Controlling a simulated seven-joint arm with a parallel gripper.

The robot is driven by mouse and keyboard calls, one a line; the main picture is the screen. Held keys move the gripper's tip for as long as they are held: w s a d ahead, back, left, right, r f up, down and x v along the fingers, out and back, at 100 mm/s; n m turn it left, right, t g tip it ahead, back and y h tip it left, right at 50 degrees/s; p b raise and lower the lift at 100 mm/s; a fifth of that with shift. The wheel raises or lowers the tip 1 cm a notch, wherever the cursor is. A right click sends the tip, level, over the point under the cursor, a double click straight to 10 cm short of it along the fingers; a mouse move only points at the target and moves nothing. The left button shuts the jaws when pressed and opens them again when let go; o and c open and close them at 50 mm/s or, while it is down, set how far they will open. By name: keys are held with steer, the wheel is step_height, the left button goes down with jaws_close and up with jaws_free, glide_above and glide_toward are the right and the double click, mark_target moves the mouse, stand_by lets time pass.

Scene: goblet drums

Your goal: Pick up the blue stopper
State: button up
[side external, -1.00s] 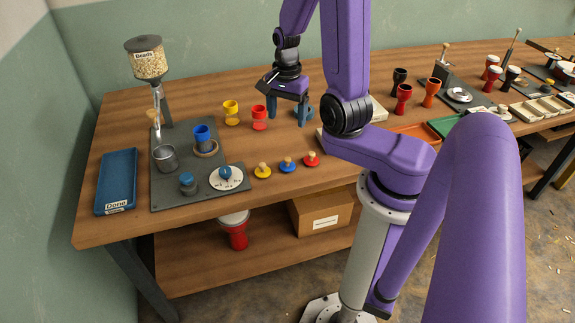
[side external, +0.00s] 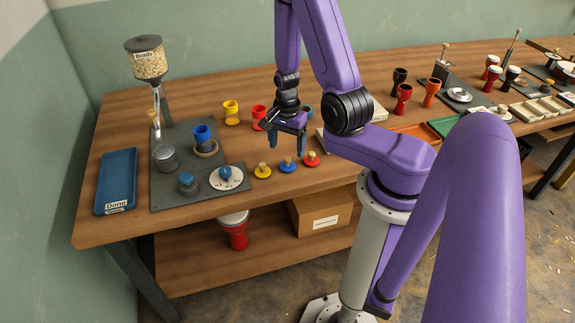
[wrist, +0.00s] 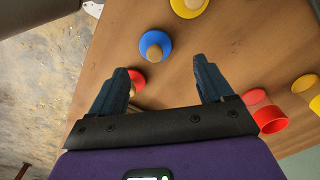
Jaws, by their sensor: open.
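The blue stopper (side external: 288,166), a blue disc with a wooden knob, lies on the table between the yellow stopper (side external: 263,171) and the red stopper (side external: 311,159). My gripper (side external: 286,146) is open and empty, pointing down above and behind the stopper row in the side view. In the wrist view the blue stopper (wrist: 156,46) is ahead of the open fingers (wrist: 162,78), close to midway between them. The red stopper (wrist: 137,79) is partly hidden by the left finger there.
A red cup (side external: 259,117) and a yellow cup (side external: 231,113) stand behind. To the left is a grey board (side external: 160,194) with a white dial (side external: 226,178), then a blue tray (side external: 117,180). The table's front edge is near the stoppers.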

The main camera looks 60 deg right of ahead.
mark_target(287, 159)
steer(key=shift+f, duration=0.15)
steer(key=shift+s+a+f, duration=0.15)
steer(key=shift+a+f, duration=0.05)
steer(key=shift+f, duration=0.45)
steer(key=shift+s+a+f, duration=0.15)
steer(key=shift+a+f, duration=0.05)
steer(key=shift+f, duration=1.5)
steer(key=c, duration=1.1)
